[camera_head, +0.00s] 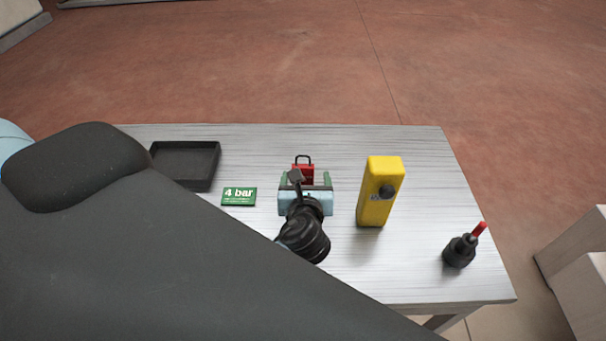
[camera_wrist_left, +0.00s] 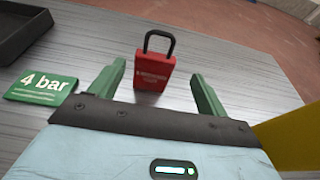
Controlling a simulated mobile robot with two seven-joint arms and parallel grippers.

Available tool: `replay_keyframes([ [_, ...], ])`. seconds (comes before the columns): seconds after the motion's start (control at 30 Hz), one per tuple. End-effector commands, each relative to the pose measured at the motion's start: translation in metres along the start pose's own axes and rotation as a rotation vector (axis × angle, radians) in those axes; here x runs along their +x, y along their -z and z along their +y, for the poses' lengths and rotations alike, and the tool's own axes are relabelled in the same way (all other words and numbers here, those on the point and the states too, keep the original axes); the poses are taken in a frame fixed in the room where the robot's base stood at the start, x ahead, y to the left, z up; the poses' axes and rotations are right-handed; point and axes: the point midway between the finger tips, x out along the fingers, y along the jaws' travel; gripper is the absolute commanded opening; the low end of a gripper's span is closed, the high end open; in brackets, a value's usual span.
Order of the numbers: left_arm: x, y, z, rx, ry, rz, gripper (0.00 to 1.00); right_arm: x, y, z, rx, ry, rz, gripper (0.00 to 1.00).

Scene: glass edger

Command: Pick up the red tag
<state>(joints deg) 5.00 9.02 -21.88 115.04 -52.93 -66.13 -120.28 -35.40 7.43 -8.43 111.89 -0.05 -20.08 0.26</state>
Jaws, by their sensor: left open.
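The red tag (camera_wrist_left: 153,71) has a padlock shape with a black loop on top and stands upright on the table. In the head view the red tag (camera_head: 303,169) shows just beyond my left gripper, partly hidden by it. My left gripper (camera_head: 308,180) is open, with its two green fingers pointing at the tag. In the left wrist view the left gripper (camera_wrist_left: 157,88) has one finger on each side of the tag's line, and the tag stands slightly beyond the fingertips, apart from both. My right gripper is not in view.
A green "4 bar" card (camera_head: 239,196) lies to the left, near a black tray (camera_head: 215,170). A yellow block with a black knob (camera_head: 374,205) stands close on the right. A black device with a red tip (camera_head: 460,252) stands near the table's (camera_head: 425,275) right edge.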

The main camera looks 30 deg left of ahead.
Motion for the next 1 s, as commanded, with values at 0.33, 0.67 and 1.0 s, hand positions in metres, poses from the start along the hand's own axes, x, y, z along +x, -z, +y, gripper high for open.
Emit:
replay_keyframes([
  [0.33,0.037,-0.004,0.007,0.0,-0.001,-0.003,0.76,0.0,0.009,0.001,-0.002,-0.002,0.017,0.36],
  [0.67,0.052,-0.002,0.007,0.0,0.0,0.0,0.76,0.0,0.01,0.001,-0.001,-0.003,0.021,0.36],
  [1.0,0.051,-0.002,0.007,0.0,0.0,0.0,0.44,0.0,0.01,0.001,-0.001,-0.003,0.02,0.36],
])
